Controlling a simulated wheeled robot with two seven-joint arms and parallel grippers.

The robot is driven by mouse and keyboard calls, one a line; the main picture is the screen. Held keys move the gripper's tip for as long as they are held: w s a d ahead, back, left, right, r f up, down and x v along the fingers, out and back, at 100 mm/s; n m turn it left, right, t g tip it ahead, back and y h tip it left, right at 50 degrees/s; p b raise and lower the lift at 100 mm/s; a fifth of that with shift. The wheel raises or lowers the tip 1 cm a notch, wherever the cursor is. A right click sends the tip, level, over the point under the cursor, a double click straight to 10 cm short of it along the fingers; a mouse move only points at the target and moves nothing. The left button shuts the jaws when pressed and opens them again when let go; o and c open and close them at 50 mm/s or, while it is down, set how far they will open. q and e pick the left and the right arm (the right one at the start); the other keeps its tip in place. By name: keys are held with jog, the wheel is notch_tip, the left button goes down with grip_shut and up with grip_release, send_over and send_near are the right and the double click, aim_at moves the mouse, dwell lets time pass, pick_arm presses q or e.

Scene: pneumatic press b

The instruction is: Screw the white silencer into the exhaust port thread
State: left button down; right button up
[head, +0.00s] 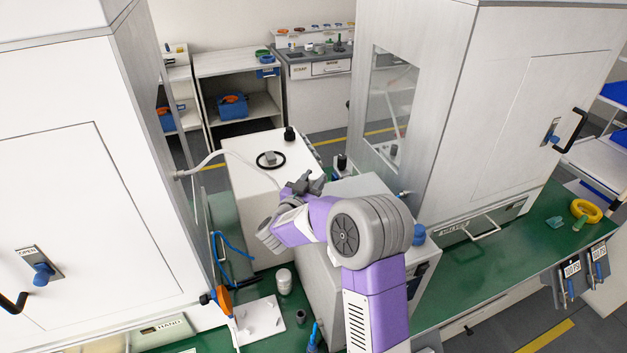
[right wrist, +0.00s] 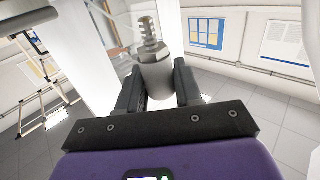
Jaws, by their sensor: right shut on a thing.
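My right gripper (head: 304,184) is over the front right edge of a white box-shaped unit in the head view. In the right wrist view the right gripper (right wrist: 160,85) is shut on a pale grey-white fitting (right wrist: 155,72) with a ribbed or threaded stem pointing away from the palm. This fitting looks like the silencer; in the head view I cannot make it out among the dark fingers. I cannot tell for certain which opening is the exhaust port. No contact of the held piece with a port shows. My left gripper is not in view.
The white unit (head: 258,205) has a black ring and grey block on top. A pale hose (head: 215,153) runs to it from the left cabinet (head: 80,170). The right cabinet (head: 440,110) stands close by.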

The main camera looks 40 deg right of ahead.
jog(key=shift+f+b, duration=1.1)
jog(key=shift+f, duration=0.45)
jog(key=o, duration=1.1)
jog(key=v, duration=0.7)
jog(key=shift+s+a, duration=0.2)
jog(key=shift+a, duration=0.1)
